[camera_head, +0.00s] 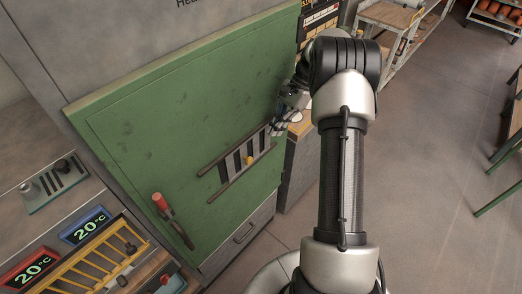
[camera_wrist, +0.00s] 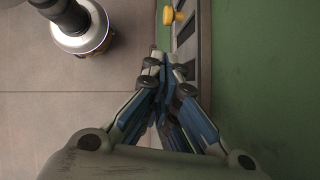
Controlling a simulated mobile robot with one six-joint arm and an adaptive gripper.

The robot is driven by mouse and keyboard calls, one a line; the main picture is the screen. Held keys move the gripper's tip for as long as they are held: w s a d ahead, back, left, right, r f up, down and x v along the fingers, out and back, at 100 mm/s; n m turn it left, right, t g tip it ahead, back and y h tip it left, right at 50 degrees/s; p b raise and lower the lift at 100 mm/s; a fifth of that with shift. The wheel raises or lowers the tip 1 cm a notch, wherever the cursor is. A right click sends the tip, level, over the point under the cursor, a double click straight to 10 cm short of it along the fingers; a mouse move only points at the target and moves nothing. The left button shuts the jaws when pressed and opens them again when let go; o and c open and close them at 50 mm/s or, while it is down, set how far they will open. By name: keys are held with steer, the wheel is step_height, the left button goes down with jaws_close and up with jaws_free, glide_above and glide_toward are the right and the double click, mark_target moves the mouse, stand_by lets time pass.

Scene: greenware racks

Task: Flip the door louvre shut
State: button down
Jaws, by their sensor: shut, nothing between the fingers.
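The door louvre (camera_head: 237,163) is a slotted metal panel with dark openings between two rails on the green door (camera_head: 150,130). A small yellow knob (camera_head: 249,160) sticks out from it. In the wrist view the louvre (camera_wrist: 206,60) runs along the green door's side, with the yellow knob (camera_wrist: 172,16) at the top. My gripper (camera_wrist: 163,60) is shut and empty, its fingertips beside the louvre and short of the knob. In the head view my gripper (camera_head: 279,126) is at the right end of the louvre, partly hidden by my arm. I cannot tell whether it touches the louvre.
A red-handled lever (camera_head: 172,218) sits low on the door's left. A yellow rack (camera_head: 95,262) and two 20 °C displays (camera_head: 86,224) stand at the lower left. A cabinet (camera_head: 300,165) stands right of the door. Open floor (camera_head: 430,150) lies farther right.

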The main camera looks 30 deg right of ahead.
steer(key=a+r+x, duration=0.1)
steer(key=x, duration=0.7)
steer(key=shift+s+a+f+b, duration=0.15)
steer(key=shift+a+f+b, duration=0.2)
steer(key=shift+a, duration=0.2)
steer(key=shift+a+r, duration=0.1)
step_height(320, 180, up, 10)
steer(key=p, duration=0.3)
glide_above(259, 151)
steer(key=s+d, duration=0.4)
steer(key=shift+r, duration=0.1)
